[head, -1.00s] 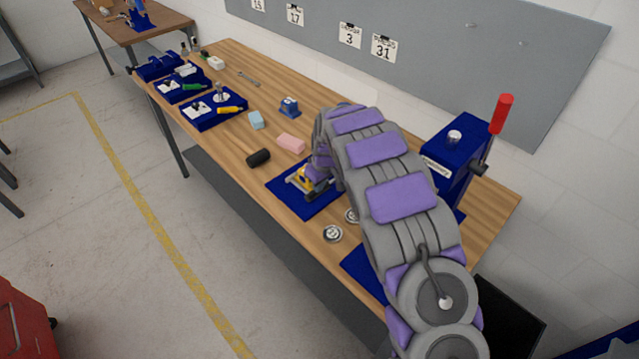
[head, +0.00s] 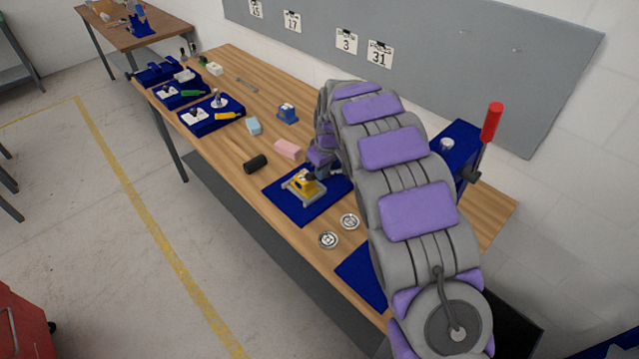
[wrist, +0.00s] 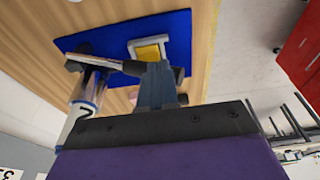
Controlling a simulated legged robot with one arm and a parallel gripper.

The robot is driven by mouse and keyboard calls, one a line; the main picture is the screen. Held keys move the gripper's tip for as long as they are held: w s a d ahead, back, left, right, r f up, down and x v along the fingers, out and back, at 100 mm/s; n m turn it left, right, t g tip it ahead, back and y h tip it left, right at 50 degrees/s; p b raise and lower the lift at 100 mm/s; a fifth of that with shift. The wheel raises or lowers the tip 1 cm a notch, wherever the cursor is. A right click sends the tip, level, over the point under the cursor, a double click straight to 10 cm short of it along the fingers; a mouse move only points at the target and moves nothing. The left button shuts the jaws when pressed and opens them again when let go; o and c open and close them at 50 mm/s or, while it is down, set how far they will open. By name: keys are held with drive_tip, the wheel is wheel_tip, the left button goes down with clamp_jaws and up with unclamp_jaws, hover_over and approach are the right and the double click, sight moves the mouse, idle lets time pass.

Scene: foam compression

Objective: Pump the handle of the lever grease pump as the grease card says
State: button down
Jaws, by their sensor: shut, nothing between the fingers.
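A blue box (head: 455,146) at the right of the bench carries a lever with a red handle (head: 491,123); it may be the lever grease pump, but my arm hides much of it. A yellow block on a silver base (head: 303,187) sits on a blue mat (head: 306,213). My gripper (head: 323,170) is shut and empty just right of that block.
Two silver discs (head: 328,240) lie in front of the mat. A black roll (head: 255,163), pink block (head: 288,149), light blue block (head: 254,126) and small blue device (head: 287,113) lie beyond. Blue trays (head: 211,115) fill the far end.

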drive_tip(key=v, duration=0.3)
drive_tip(key=shift+w+r, duration=0.1)
drive_tip(key=shift+r, duration=0.35)
drive_tip(key=shift+a, duration=0.25)
